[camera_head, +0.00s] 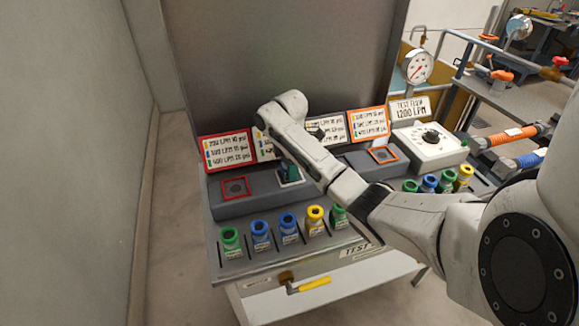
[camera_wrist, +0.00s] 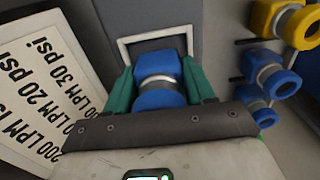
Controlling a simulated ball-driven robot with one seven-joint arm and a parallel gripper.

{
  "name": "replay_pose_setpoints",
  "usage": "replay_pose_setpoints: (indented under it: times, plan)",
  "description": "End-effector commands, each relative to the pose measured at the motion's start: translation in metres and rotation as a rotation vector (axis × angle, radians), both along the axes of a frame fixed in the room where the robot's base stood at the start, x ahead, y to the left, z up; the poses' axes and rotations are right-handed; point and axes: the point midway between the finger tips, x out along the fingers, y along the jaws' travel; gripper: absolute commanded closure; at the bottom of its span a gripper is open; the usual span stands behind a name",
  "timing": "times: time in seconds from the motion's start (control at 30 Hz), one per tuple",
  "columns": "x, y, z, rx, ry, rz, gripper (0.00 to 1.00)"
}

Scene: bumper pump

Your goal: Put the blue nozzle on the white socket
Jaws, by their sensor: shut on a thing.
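The blue nozzle (camera_wrist: 160,88), with a pale band round it, is between the green fingers of my gripper (camera_wrist: 160,78) in the wrist view. The gripper is shut on it. The white socket (camera_wrist: 124,48) is a white square frame around a dark recess, just beyond the nozzle. The nozzle covers part of its near side, and I cannot tell whether the two touch. In the head view my gripper (camera_head: 288,171) is low over the left grey block at this socket. My arm and fingers hide the nozzle there.
A red-framed socket (camera_head: 235,187) is to the left, an orange-framed one (camera_head: 382,155) to the right. Green (camera_head: 230,238), blue (camera_head: 260,232) and yellow (camera_head: 314,217) nozzles stand along the front. Label cards (camera_head: 229,150) stand behind. A white dial box (camera_head: 430,145) is at right.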

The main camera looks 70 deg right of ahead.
Motion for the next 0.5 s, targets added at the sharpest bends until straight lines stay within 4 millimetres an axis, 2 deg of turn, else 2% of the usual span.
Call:
replay_pose_setpoints:
  times: [0.27,0.3,0.5]
  plan:
    - [0.0003,-0.0002,-0.0031,-0.001,-0.001,0.000,0.86]
    - [0.0002,-0.0001,-0.0029,-0.001,-0.001,0.000,0.44]
    - [0.0001,0.0000,-0.0028,-0.001,-0.001,0.000,0.25]
